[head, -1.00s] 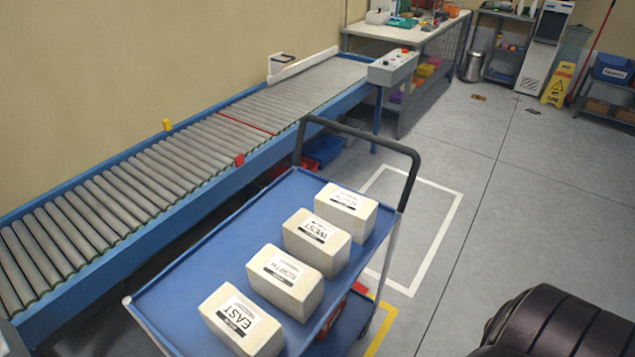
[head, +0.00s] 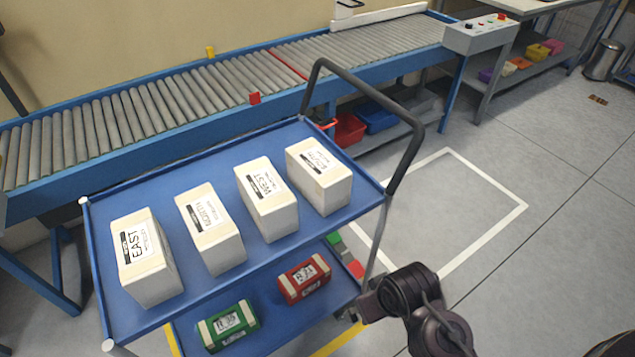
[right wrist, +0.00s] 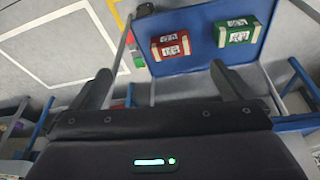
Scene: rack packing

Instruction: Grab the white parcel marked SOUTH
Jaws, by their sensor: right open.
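Four white parcels stand in a row on the blue trolley's top shelf (head: 190,278). The rightmost white parcel (head: 338,191), by the black handle, carries a label that appears to read SOUTH, though the print is small. To its left are the parcels marked WEST (head: 275,216), NORTH (head: 217,246) and EAST (head: 155,272). My right arm shows at the lower right of the head view, apart from the parcels. My right gripper (right wrist: 163,82) is open and empty in the right wrist view. No white parcel shows there. My left gripper is out of view.
The black trolley handle (head: 408,160) rises beside the rightmost parcel. A red box (head: 304,283) and a green box (head: 230,325) lie on the lower shelf. A roller conveyor (head: 175,105) runs behind the trolley.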

